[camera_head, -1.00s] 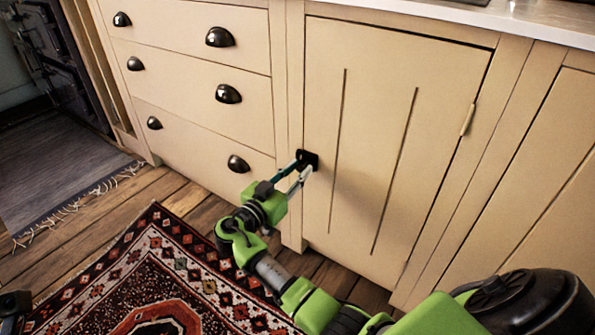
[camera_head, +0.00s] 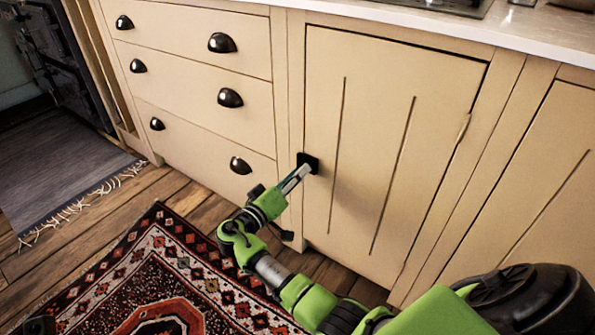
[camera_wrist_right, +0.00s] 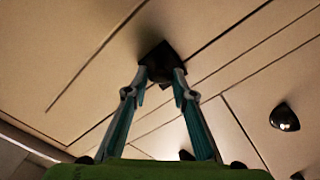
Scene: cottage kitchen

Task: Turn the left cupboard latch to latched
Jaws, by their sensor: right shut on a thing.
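The cupboard latch (camera_head: 307,161) is a small black piece at the left edge of a cream cupboard door (camera_head: 375,200). The door looks closed. My right gripper (camera_head: 303,171) reaches the latch from the lower left and is shut on it. In the right wrist view, the latch (camera_wrist_right: 160,62) sits between the two fingertips, which hide part of it. The fingers look rolled nearly edge-on in the head view. The latch's exact angle is hard to make out. I cannot identify my left gripper in either view.
Drawers with black cup pulls (camera_head: 230,97) stand left of the door. A pale countertop (camera_head: 440,28) runs above. A patterned rug (camera_head: 150,285) lies on the wooden floor. A small dark part at the bottom left corner cannot be identified.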

